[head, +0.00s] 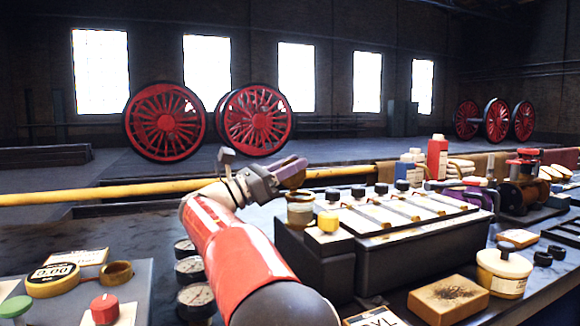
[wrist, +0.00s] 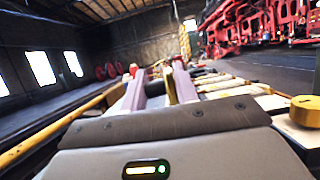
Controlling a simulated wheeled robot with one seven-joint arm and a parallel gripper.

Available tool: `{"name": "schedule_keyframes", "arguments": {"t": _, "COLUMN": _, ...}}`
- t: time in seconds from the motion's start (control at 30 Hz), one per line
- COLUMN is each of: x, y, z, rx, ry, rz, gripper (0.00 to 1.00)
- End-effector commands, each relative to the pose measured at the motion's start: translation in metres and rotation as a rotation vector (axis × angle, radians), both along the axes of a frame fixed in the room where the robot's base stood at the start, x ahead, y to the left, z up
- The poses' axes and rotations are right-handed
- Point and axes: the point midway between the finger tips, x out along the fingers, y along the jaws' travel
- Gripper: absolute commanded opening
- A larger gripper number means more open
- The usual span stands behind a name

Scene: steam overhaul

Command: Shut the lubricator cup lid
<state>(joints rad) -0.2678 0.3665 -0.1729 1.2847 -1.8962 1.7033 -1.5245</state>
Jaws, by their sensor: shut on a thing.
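The lubricator cup (head: 300,208) is a small brass-rimmed cup at the left end of a dark box with a pale top. A brown lid (head: 294,181) stands raised just above the cup, tilted. My gripper (head: 290,168) comes in from the left with its purple-grey fingers at this lid, shut on it.
A yellow knob (head: 328,221) and several black caps stand on the box (head: 325,262) close to the cup. A yellow rail (head: 100,193) runs behind. Gauges (head: 196,300) lie left of the box.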

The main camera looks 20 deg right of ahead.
Motion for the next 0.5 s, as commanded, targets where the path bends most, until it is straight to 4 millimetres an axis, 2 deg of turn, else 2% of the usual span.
{"name": "schedule_keyframes", "arguments": {"t": 0.17, "x": 0.0004, "y": -0.0002, "z": -0.0022, "rx": 0.002, "ry": 0.004, "rz": -0.001, "gripper": 0.07}}
{"name": "schedule_keyframes", "arguments": {"t": 0.2, "x": 0.0004, "y": -0.0001, "z": -0.0021, "rx": 0.002, "ry": 0.004, "rz": -0.001, "gripper": 0.35}}
{"name": "schedule_keyframes", "arguments": {"t": 0.27, "x": 0.0004, "y": -0.0001, "z": -0.0020, "rx": 0.002, "ry": 0.003, "rz": -0.001, "gripper": 0.43}}
{"name": "schedule_keyframes", "arguments": {"t": 0.5, "x": 0.0002, "y": 0.0001, "z": -0.0011, "rx": 0.001, "ry": 0.002, "rz": -0.001, "gripper": 0.43}}
